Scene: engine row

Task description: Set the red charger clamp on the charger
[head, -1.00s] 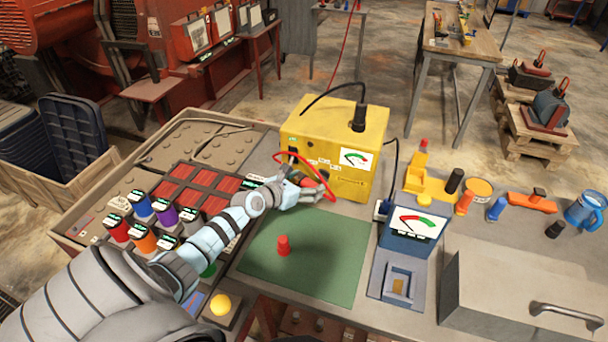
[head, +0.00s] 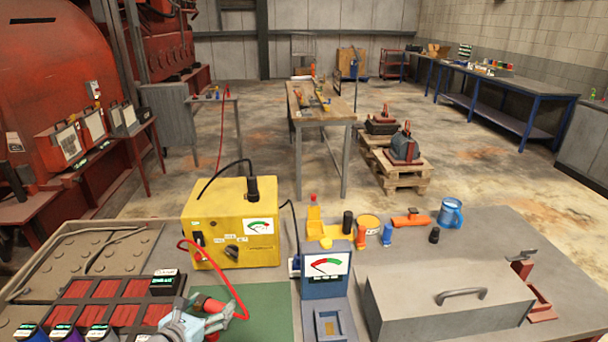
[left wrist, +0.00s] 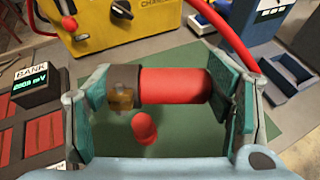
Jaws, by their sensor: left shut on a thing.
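The red charger clamp (left wrist: 172,85) is a red cylinder with a dark collar and a brass tip. My left gripper (left wrist: 165,92) is shut across it and holds it lengthwise between the fingers, above the green mat (left wrist: 190,145). In the head view my left gripper (head: 215,318) is at the bottom edge, in front of the charger and apart from it. The charger (head: 230,225) is a yellow box with a dial; a red cable runs from it toward the clamp. A red post (left wrist: 70,23) shows on its front. My right gripper is not in view.
A blue meter (head: 325,275) stands right of the charger, then a grey lidded box (head: 440,305). A tray of battery cells (head: 100,290) lies at left.

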